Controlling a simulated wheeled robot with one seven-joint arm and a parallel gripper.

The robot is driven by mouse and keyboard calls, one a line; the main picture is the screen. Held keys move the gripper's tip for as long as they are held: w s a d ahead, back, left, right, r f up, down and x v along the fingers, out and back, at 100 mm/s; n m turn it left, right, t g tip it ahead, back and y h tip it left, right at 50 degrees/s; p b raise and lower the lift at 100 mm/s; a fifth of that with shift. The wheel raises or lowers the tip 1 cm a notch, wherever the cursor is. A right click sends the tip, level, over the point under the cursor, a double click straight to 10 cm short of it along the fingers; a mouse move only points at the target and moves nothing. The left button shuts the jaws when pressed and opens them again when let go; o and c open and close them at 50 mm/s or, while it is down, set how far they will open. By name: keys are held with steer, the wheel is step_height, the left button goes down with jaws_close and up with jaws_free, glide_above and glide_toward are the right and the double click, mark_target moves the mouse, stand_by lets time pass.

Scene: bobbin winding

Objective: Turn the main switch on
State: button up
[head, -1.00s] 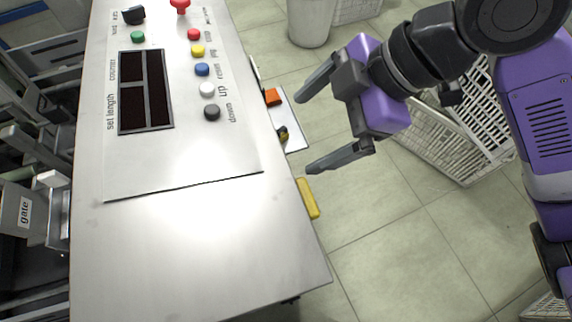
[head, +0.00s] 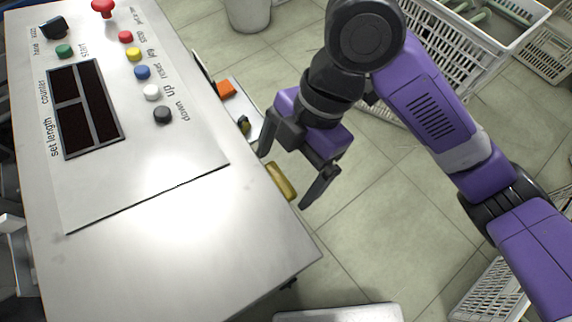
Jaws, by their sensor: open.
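The metal control cabinet (head: 190,265) fills the left of the head view. On its right side is a pale plate with a small dark and yellow knob-like part (head: 244,125) and an orange block (head: 226,89). No main switch label is readable, so I cannot tell for sure which part is the switch. My gripper (head: 283,180) is open and empty beside the cabinet's right edge, its fingers pointing down-left. A yellow bar (head: 280,181) on the cabinet's side shows between the fingertips. I see no contact.
The top panel has a black selector knob (head: 55,28), a red mushroom button (head: 103,8), several coloured buttons and a dark display (head: 85,108). White baskets (head: 470,45) and a grey bin (head: 247,14) stand on the floor.

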steer(key=c, duration=1.4)
